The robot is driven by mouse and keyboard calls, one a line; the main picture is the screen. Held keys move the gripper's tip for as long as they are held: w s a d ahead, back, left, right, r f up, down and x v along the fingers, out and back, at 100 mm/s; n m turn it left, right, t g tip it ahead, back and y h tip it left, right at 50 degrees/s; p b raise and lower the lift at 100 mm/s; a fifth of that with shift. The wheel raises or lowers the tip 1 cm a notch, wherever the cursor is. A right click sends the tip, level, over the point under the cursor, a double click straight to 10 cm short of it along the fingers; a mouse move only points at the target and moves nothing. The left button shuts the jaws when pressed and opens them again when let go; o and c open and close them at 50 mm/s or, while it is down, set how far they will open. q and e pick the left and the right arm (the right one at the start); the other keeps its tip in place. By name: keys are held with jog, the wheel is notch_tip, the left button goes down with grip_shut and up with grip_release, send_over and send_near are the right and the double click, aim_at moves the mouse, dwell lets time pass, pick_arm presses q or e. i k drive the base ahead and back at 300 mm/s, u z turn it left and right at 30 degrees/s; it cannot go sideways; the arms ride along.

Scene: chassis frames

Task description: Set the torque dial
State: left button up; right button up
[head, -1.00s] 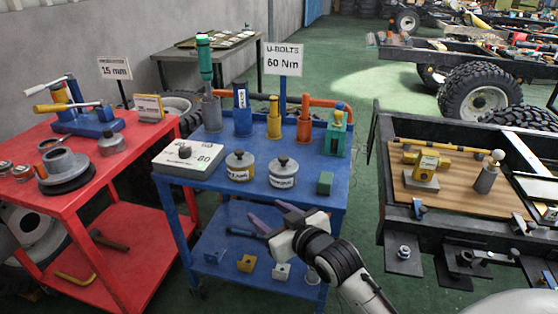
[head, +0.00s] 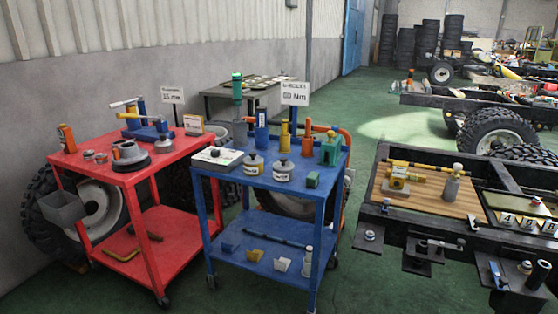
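The torque dial is a white box (head: 227,163) with a dark knob (head: 215,152) on top, at the left front corner of the blue cart (head: 262,184). Its markings are too small to read now. A white sign (head: 295,92) stands above the back of the cart; its lower line seems to end in Nm, but its number is blurred. Neither of my grippers is in view, and nothing touches the dial box.
A red cart (head: 95,168) stands to the left, and a black chassis frame (head: 400,222) to the right. Green floor (head: 362,285) is open in front.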

aim_at(214, 152)
jog(key=u, duration=0.75)
jog(key=i, duration=0.4)
jog(key=u, duration=0.85)
jog(key=i, duration=0.95)
jog(key=z, duration=0.65)
jog(key=i, duration=0.85)
jog(key=z, duration=0.9)
